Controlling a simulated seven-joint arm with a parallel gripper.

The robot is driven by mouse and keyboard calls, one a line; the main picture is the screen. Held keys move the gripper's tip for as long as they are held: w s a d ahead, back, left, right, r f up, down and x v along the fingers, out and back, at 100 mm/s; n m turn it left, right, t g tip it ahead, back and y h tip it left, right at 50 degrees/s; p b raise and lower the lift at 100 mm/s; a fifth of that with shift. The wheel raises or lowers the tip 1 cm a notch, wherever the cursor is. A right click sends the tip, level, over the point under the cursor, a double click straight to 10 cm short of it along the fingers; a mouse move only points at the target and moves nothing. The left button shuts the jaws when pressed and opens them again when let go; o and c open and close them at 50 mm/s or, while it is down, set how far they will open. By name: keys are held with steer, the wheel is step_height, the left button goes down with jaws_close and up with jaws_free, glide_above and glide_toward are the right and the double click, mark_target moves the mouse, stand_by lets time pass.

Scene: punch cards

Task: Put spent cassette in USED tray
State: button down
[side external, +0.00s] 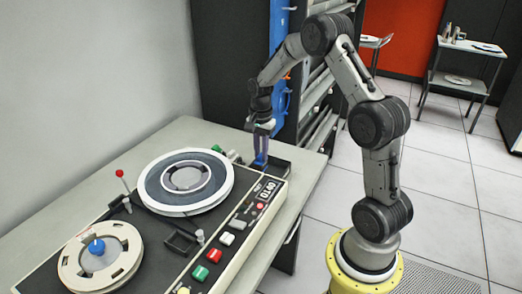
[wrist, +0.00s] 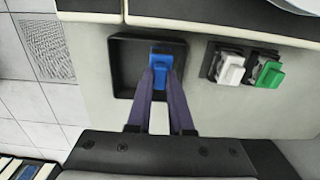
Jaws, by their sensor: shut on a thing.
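My gripper (side external: 261,150) is shut on a small blue block (side external: 260,160), which I take to be the cassette. In the wrist view my dark purple fingers (wrist: 160,84) close on both sides of the blue block (wrist: 161,58). The block appears over or inside a square black tray (wrist: 122,76) with raised walls. The tray (side external: 281,165) sits at the table's right end in the side view. I cannot tell whether the block touches the tray floor. No USED label is readable on the tray.
White (wrist: 231,69) and green (wrist: 269,74) pieces sit in black holders right of the tray. A reel deck with a large disc (side external: 154,186), a smaller reel (side external: 80,270) and colored buttons fills the table. A blue cabinet panel (side external: 278,30) stands behind.

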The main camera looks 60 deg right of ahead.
steer(key=shift+f, duration=1.3)
stand_by(0.5)
steer(key=c, duration=0.7)
jaws_free()
steer(key=shift+c, duration=1.1)
steer(key=shift+r, duration=4)
